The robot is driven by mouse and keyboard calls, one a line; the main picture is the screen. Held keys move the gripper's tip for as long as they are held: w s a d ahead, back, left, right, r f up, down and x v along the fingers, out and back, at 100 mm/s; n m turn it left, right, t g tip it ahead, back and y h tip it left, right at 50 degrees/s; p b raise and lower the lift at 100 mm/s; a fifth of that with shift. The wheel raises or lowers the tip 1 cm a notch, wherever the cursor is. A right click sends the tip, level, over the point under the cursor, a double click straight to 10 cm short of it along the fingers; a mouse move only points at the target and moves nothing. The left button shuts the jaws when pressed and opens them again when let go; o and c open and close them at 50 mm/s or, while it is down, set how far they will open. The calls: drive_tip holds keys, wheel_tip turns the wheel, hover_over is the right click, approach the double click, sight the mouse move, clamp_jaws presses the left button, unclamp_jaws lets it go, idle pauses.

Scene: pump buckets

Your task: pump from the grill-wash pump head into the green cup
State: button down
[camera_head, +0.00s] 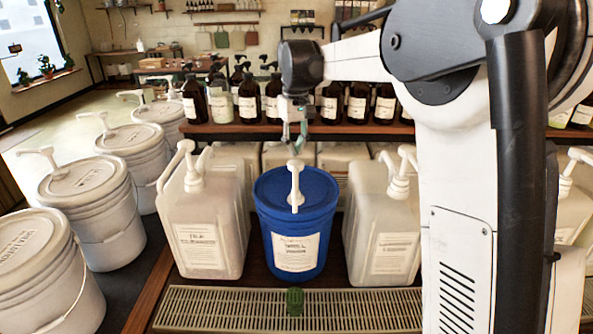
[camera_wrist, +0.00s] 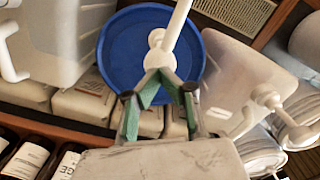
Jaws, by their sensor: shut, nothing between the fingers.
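A blue bucket (camera_head: 265,215) stands in the middle of the shelf, with a white pump head (camera_head: 295,180) on its lid. The spout points toward the front. Its label is too small to read, so I cannot tell for sure that this is the grill-wash. The small green cup (camera_head: 294,300) stands on the drip grate in front of the bucket. My gripper (camera_head: 293,148) is shut and empty, pointing down just above the pump head. In the wrist view, the green fingertips (camera_wrist: 160,72) meet over the pump head (camera_wrist: 157,50); contact is unclear. The cup does not show there.
White jugs with pumps stand close on the left (camera_head: 210,220) and right (camera_head: 383,225) of the bucket. White pump buckets (camera_head: 92,200) line the far left. Brown bottles (camera_head: 248,100) stand on the shelf behind. The drip grate (camera_head: 220,308) is otherwise clear.

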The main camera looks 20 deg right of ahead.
sight(296, 172)
drive_tip(key=shift+f, duration=0.15)
drive_tip(key=shift+f+b, duration=2.6)
drive_tip(key=shift+f, duration=1.35)
drive_tip(key=shift+r, duration=0.15)
drive_tip(key=shift+r+p, duration=1.8)
drive_tip(key=shift+r, duration=1.5)
drive_tip(key=shift+r+p, duration=1.35)
drive_tip(key=shift+r, duration=1.2)
